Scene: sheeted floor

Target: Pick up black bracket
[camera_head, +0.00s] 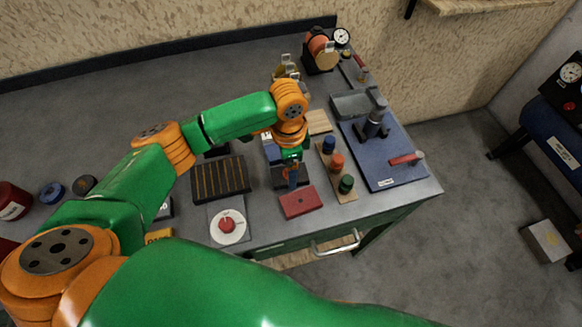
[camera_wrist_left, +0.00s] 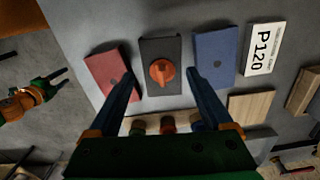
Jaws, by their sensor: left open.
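The likeliest black bracket is a dark plate with an orange knob (camera_wrist_left: 150,52), lying flat on the grey bench between a red block (camera_wrist_left: 108,70) and a blue block (camera_wrist_left: 214,55). In the head view the dark plate (camera_head: 281,184) is partly covered by my left gripper (camera_head: 292,184). My left gripper points down over it, open and empty. In the left wrist view its fingertips (camera_wrist_left: 160,74) stand on either side of the plate's knob, with nothing between them. My right gripper (camera_wrist_left: 64,77) shows small at the left of the wrist view, apart from the bench, its fingers spread.
Wooden strip with blue, orange and green knobs (camera_head: 351,196) stands just right of the gripper. A slotted dark tray (camera_head: 221,178) and a red dial on a white disc (camera_head: 228,226) lie left. A blue board (camera_head: 397,181) carries a grey fixture. Bench's front edge is close.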

